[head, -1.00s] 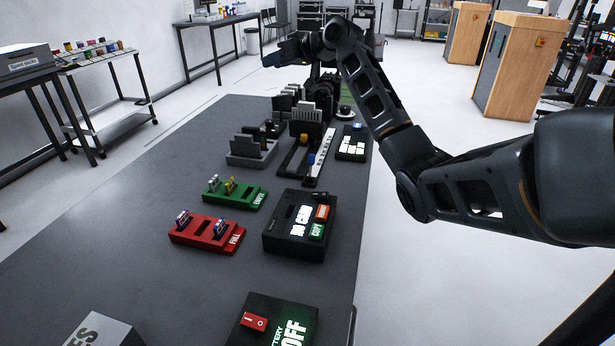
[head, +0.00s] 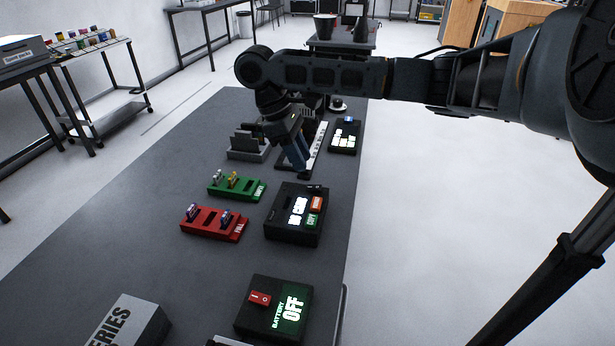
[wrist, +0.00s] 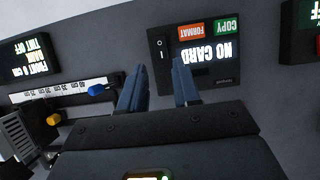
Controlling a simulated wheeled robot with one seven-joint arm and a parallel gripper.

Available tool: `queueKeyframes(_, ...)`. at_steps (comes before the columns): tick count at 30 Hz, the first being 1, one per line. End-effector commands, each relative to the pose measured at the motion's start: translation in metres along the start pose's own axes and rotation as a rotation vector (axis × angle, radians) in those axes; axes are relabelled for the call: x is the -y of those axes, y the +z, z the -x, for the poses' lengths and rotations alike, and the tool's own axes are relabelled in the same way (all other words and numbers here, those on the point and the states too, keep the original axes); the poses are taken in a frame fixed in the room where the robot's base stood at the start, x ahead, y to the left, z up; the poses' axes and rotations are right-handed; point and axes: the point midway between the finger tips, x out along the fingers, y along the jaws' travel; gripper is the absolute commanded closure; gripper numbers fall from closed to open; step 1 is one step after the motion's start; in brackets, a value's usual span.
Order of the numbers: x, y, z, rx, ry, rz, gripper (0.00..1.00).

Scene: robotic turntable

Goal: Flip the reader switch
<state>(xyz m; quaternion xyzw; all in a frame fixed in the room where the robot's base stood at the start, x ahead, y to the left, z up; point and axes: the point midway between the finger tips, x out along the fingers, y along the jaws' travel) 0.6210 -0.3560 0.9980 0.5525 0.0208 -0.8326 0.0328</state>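The reader (head: 285,222) is a black box on the table with a lit "NO CARD" display, an orange FORMAT button and a green COPY button. Its small black switch (head: 315,188) is at the far edge; in the wrist view it is a black rocker (wrist: 160,47) with white marks, left of the display. My gripper (head: 303,174) points down just beyond the reader's far edge. In the wrist view its two blue-grey fingers (wrist: 157,84) are apart with nothing between them. The right finger overlaps the reader's lower edge in that view; contact cannot be told.
A rail with a white scale (wrist: 70,88) and a blue knob (wrist: 96,89) lies close beyond my gripper. A green card holder (head: 240,190) and a red one (head: 212,224) stand left of the reader. A battery box (head: 262,318) reading OFF is nearer.

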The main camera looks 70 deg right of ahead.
Motion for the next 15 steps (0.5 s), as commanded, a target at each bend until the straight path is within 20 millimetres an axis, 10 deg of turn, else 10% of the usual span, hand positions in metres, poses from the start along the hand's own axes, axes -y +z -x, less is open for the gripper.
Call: queueKeyframes(15,0.001,-0.002,-0.066,-0.005,-0.002,0.001,0.68)
